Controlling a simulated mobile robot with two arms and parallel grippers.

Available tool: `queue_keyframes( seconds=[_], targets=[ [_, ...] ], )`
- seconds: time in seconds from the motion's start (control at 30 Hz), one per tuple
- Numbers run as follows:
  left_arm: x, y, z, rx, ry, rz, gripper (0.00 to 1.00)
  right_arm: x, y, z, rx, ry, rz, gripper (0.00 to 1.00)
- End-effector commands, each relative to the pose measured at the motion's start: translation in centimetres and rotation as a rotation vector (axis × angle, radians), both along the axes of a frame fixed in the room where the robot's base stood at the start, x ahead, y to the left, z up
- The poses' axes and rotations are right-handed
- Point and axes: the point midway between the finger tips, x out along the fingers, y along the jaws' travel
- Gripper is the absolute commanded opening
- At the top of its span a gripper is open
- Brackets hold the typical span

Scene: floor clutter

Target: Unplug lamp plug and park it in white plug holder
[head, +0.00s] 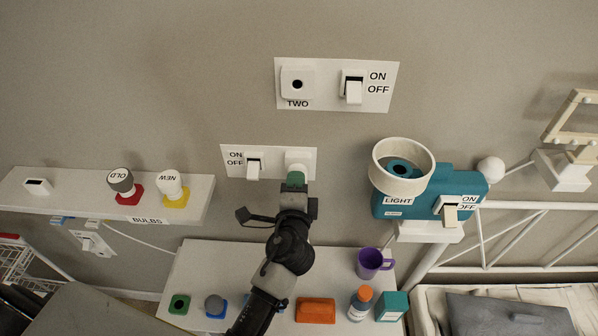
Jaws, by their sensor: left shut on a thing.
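My left gripper (290,205) reaches up from the bottom of the head view to the lower wall plate (235,152). It is shut on a green plug (295,180), which sits at the front of the white socket (300,158) on that plate. The gripper hides much of the plug, and I cannot tell how deep it sits. A teal lamp body (455,183) marked LIGHT, with a white ring shade (378,165), stands to the right. A small white block with a dark opening (38,187), possibly the plug holder, is on the left shelf. My right gripper is not in view.
An upper plate (325,103) has a socket marked TWO and a switch. The left shelf (75,203) holds bulbs marked OLD (122,182) and NEW (171,185). The lower table (215,262) carries a purple mug (371,264), a bottle (360,305) and an orange block (315,310).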

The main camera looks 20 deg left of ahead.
Motion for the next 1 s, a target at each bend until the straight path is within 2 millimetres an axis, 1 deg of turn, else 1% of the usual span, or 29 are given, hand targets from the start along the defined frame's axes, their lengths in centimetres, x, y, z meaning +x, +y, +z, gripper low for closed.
queue_keyframes(
  seconds=[0.27,0.77,1.0],
  targets=[
    [-0.3,-0.2,0.0,-0.001,-0.001,-0.003,0.0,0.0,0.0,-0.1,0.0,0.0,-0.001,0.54],
    [-2.5,-0.7,0.0,-0.001,0.0,0.0,0.0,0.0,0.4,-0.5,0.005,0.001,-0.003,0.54],
    [-2.6,-0.8,0.0,-0.001,0.0,0.0,0.0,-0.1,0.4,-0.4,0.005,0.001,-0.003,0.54]
  ],
)
